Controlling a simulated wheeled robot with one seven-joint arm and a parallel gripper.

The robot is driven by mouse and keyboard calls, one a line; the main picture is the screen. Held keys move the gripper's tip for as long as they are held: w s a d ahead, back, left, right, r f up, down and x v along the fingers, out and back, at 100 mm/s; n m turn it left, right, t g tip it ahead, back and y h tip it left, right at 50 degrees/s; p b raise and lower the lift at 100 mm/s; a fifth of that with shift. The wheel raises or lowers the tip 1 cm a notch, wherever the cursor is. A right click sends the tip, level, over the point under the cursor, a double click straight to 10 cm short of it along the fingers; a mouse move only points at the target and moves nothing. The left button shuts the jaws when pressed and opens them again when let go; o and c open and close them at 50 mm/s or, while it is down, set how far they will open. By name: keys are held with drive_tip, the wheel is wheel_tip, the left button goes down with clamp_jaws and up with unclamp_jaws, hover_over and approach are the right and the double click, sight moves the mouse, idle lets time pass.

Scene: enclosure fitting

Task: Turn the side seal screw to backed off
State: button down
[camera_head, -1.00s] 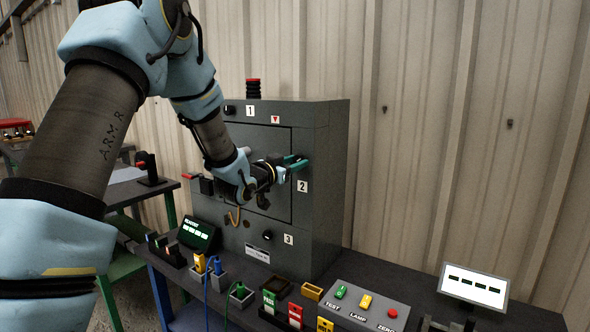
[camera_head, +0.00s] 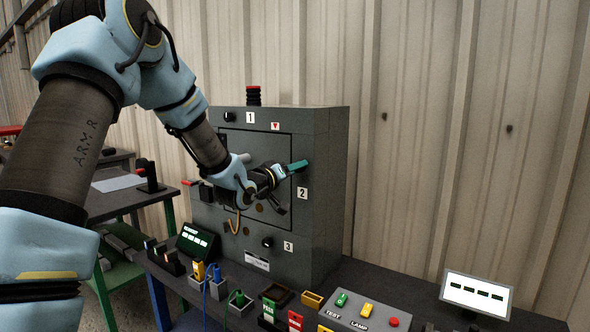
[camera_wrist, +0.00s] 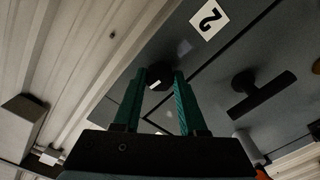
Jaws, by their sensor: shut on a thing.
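The grey enclosure (camera_head: 320,215) stands on the bench. My gripper (camera_head: 298,166) has green fingers and is at its front, near the right edge, just above the label 2 (camera_head: 302,193). In the wrist view the fingers (camera_wrist: 161,82) close around a dark round knob (camera_wrist: 158,77), which looks like the side seal screw, beside the upside-down label 2 (camera_wrist: 209,19). A small white mark shows on the knob. In the head view the fingers and wrist hide the screw. Its exact turn angle cannot be told.
A dark T-shaped handle (camera_wrist: 262,92) sticks out from the enclosure front near the gripper. Knobs stand by label 1 (camera_head: 251,117) and label 3 (camera_head: 289,246). A button box (camera_head: 368,310), coloured plugs and a small screen (camera_head: 476,291) stand on the bench. The wall right of the enclosure is clear.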

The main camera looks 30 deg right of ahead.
drive_tip(key=shift+f+n, duration=0.1)
drive_tip(key=shift+n, duration=0.3)
drive_tip(key=shift+c, duration=2.3)
unclamp_jaws()
drive_tip(key=shift+a, duration=0.1)
drive_tip(key=b+v, duration=0.2)
drive_tip(key=v, duration=0.8)
drive_tip(key=shift+s+a, duration=0.2)
drive_tip(key=shift+a, duration=0.1)
